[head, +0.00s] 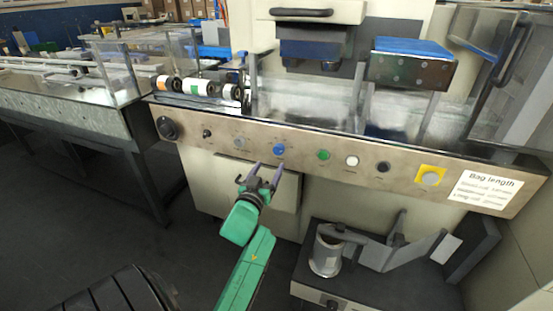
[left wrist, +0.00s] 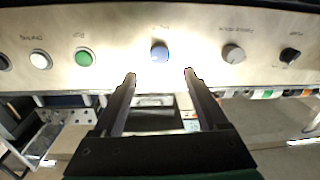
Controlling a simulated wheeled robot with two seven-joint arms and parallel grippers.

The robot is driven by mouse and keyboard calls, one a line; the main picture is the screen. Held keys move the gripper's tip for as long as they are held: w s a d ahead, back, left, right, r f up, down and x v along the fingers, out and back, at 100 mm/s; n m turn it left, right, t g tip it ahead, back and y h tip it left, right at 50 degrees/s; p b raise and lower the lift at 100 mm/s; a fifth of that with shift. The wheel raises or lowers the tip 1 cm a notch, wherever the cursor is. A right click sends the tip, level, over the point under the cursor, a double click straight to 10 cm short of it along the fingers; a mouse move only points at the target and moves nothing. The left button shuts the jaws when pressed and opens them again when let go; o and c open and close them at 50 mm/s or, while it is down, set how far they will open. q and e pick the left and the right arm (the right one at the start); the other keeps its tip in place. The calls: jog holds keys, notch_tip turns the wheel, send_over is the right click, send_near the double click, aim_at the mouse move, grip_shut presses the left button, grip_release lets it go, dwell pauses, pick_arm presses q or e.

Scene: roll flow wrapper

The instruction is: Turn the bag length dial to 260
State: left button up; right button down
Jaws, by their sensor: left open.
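The steel control panel (head: 300,157) carries a row of dials and buttons. A large black dial (head: 167,128) is at its left end, with a small black knob (head: 206,133) and a grey knob (head: 239,142) to its right. Which one sets bag length cannot be read. A white "Bag length" sign (head: 484,189) is at the right end, its small lines too blurred to read.
Green (head: 323,155), white (head: 352,160) and black (head: 383,167) controls and a yellow plate (head: 430,177) continue rightward. Film rolls (head: 197,87) sit above the panel's left part. A dark bench with a metal cup (head: 326,256) stands below right.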

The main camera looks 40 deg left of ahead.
aim_at(278, 152)
pick_arm(q)
jog(key=b+x, duration=0.1)
jog(key=x, duration=0.7)
jog(key=shift+f, duration=0.1)
jog(key=shift+w+a, duration=0.1)
jog(key=shift+w, duration=0.15)
pick_arm(e)
jog(key=shift+w+a+r, duration=0.2)
jog(key=shift+w+r, duration=0.25)
jog(key=shift+r, duration=0.05)
jog(key=shift+w+a+r, duration=0.15)
jog(key=shift+w+r, duration=0.3)
jog(key=shift+r, duration=0.05)
pick_arm(q)
jog(key=shift+c, duration=0.3)
grip_shut()
pick_arm(e)
jog(key=shift+r, duration=0.1)
